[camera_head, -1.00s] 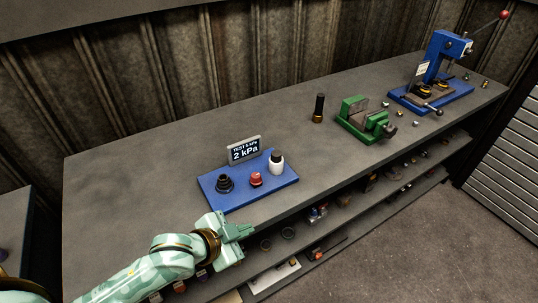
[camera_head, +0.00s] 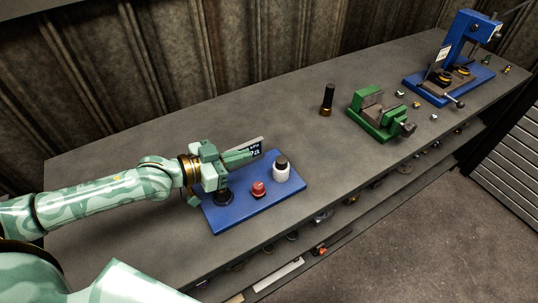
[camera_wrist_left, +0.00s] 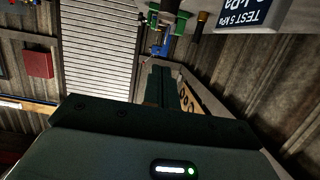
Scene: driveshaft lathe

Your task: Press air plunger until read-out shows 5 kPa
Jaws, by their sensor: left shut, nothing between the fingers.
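The blue test board (camera_head: 245,217) lies on the bench. It carries a black round knob (camera_head: 223,196), a red button (camera_head: 258,188) and a white cylinder with a dark top (camera_head: 281,172). Which one is the air plunger is not labelled. The read-out (camera_head: 255,151) stands at the board's back, mostly hidden by my left gripper; its number is not readable. My left gripper (camera_head: 252,156) is shut and empty, above the board's back left, pointing right at the read-out.
To the right on the bench stand a black cylinder with a brass base (camera_head: 327,100), a green vise (camera_head: 377,115) and a blue press (camera_head: 458,65). Small metal parts lie near them. The bench front between board and vise is clear. A shelf with loose parts runs below.

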